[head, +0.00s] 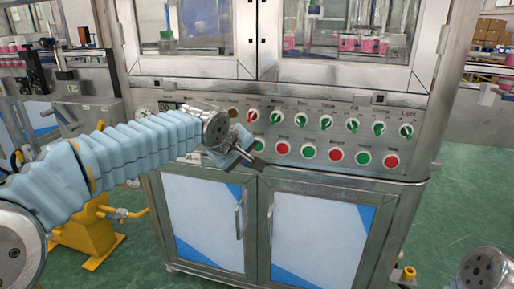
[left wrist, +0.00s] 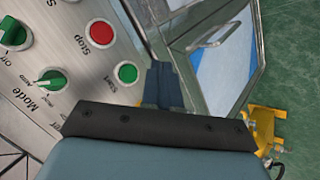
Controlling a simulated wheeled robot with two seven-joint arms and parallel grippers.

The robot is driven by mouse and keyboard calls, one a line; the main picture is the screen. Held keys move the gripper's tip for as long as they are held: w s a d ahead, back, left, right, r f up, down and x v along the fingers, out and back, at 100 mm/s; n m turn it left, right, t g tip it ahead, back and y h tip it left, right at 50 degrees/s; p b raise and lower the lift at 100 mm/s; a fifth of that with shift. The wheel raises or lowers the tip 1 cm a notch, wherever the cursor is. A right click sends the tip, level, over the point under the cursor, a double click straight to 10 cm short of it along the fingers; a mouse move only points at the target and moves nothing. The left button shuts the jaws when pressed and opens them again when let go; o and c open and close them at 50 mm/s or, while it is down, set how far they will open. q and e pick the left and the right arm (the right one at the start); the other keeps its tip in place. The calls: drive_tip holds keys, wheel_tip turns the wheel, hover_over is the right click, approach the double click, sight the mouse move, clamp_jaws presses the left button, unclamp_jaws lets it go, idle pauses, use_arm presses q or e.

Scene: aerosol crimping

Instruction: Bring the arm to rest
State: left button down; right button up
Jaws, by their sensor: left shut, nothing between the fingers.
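My left arm in its pale blue sleeve reaches in from the left in the head view. Its gripper (head: 258,163) is in front of the lower edge of the machine's control panel (head: 330,118), close to the green Start button (head: 260,145). In the left wrist view the fingers (left wrist: 163,84) are together and hold nothing. The Start button (left wrist: 126,74) lies just left of the fingertips there, and I cannot tell whether they touch the panel. My right gripper is out of view.
The red Stop button (head: 283,148) and a row of knobs with red and green faces are on the panel. Cabinet doors (head: 323,232) with handles are below. A yellow machine base (head: 85,240) stands at lower left. Green floor (head: 460,190) is open at right.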

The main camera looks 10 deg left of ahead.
use_arm(q)
drive_tip(key=shift+f, duration=0.1)
idle(0.3)
drive_tip(key=s+d+f+m+g+h+p, duration=0.1)
drive_tip(key=s+d+f+m+g, duration=0.15)
drive_tip(key=f, duration=1.35)
drive_tip(key=s+d+f+m+g, duration=0.2)
drive_tip(key=f+m, duration=0.1)
drive_tip(key=f, duration=1.3)
drive_tip(key=s+d+f+m+g+h, duration=0.1)
drive_tip(key=s+f+m+g, duration=0.1)
drive_tip(key=s+f, duration=1.6)
drive_tip(key=s+g+p, duration=0.1)
drive_tip(key=s, duration=0.3)
drive_tip(key=shift+f, duration=0.4)
drive_tip(key=shift+w+g, duration=0.1)
drive_tip(key=shift+g, duration=0.15)
idle(1.5)
